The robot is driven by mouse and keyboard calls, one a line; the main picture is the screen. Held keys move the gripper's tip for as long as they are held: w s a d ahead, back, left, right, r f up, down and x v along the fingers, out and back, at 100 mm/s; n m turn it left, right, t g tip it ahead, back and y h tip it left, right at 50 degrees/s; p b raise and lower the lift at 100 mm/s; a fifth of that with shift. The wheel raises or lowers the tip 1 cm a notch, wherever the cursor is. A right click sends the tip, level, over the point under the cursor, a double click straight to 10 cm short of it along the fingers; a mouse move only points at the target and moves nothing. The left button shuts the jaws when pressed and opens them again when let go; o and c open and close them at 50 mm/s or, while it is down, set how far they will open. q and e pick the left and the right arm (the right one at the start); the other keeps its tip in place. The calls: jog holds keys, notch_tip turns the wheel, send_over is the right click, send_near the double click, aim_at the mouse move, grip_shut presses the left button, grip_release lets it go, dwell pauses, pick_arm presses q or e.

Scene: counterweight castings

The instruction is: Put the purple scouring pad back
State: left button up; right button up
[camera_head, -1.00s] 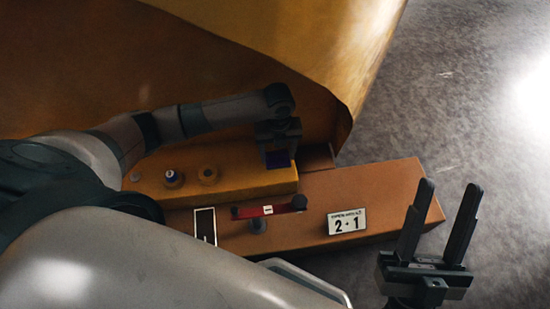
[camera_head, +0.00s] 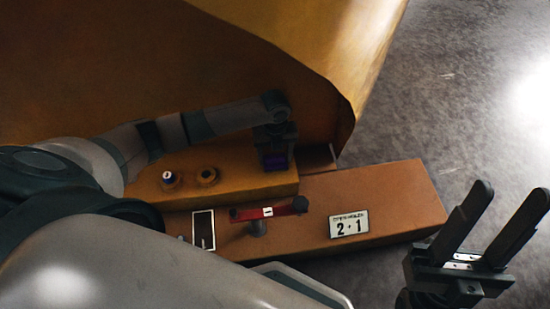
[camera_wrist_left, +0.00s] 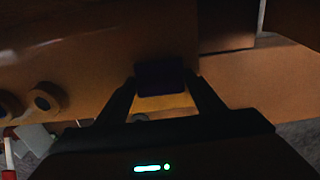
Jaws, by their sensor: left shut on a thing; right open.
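The purple scouring pad (camera_head: 276,161) is a small dark purple block at the right end of the raised orange-brown step. My left gripper (camera_head: 275,150) comes down over it and is shut on it. In the left wrist view the pad (camera_wrist_left: 160,78) sits between the two fingertips, dark and poorly lit. I cannot tell whether its underside touches the step. My right gripper (camera_head: 478,226) is open and empty at the right, over the grey floor.
On the step (camera_head: 232,187) stand a round ring-like part (camera_head: 207,176) and a white-and-blue-topped piece (camera_head: 169,179). The lower ledge (camera_head: 395,195) holds a red-handled lever (camera_head: 268,211), a "2·1" plate (camera_head: 349,224) and a white-framed dark panel (camera_head: 204,229). A large orange casting (camera_head: 300,60) rises behind.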

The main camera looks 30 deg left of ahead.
pick_arm(q)
jog(key=shift+f, duration=0.15)
jog(key=shift+f, duration=0.1)
jog(key=o, duration=1)
jog(key=shift+c, duration=0.2)
